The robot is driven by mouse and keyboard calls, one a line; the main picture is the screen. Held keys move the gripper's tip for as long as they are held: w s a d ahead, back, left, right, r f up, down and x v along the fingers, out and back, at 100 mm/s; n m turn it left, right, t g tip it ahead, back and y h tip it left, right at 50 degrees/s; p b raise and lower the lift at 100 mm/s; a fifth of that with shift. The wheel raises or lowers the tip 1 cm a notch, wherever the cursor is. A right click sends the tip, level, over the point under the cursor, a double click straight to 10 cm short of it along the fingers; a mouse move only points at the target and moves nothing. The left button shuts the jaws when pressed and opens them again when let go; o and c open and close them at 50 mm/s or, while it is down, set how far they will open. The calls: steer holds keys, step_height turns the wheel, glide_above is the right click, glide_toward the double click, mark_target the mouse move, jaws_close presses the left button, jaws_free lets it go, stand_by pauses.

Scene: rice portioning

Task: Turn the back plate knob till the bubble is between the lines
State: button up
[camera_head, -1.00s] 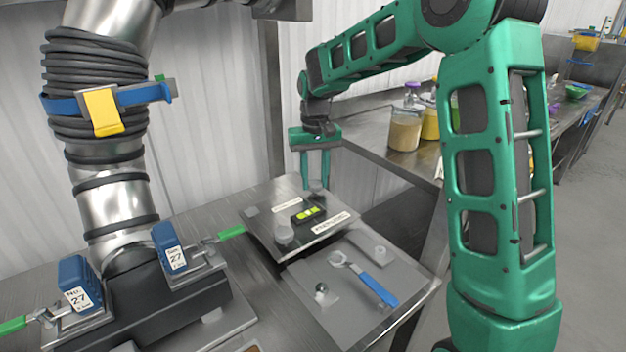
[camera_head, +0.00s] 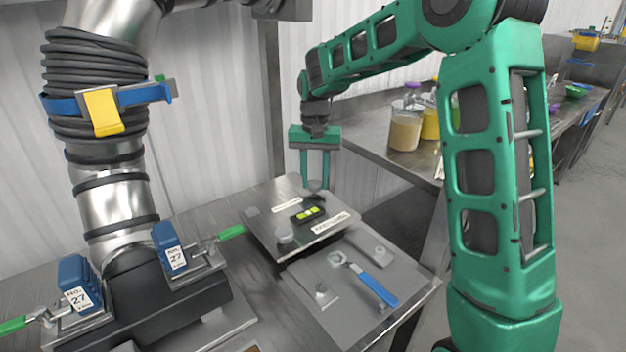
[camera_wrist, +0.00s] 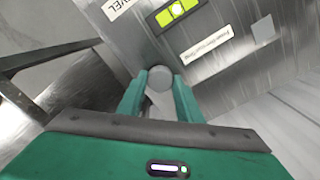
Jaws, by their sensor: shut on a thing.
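The upper steel plate (camera_head: 262,222) carries a small black level with a yellow-green vial (camera_head: 308,214). The back plate knob (camera_head: 315,186) is a small pale round knob at the plate's far edge. My gripper (camera_head: 316,180) points down and is shut on this knob, one finger on each side. In the wrist view the knob's round top (camera_wrist: 159,79) sits between the green fingertips. The vial also shows in the wrist view (camera_wrist: 178,10), with a pale bubble near its middle. The bubble's exact place against the lines is too small to tell.
A second pale knob (camera_head: 285,235) stands at the plate's near-left side. A lower plate (camera_head: 335,315) in front holds a blue-handled wrench (camera_head: 376,288). A large ribbed metal pipe (camera_head: 112,190) and green-handled clamps stand at left. Jars (camera_head: 406,130) stand on the bench behind.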

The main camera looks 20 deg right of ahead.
mark_target(314, 182)
steer(key=shift+w, duration=0.1)
steer(key=o, duration=1)
steer(key=shift+a, duration=0.1)
steer(key=shift+o, duration=0.2)
steer(key=shift+r, duration=0.1)
step_height(314, 182, up, 11)
steer(key=shift+f, duration=0.2)
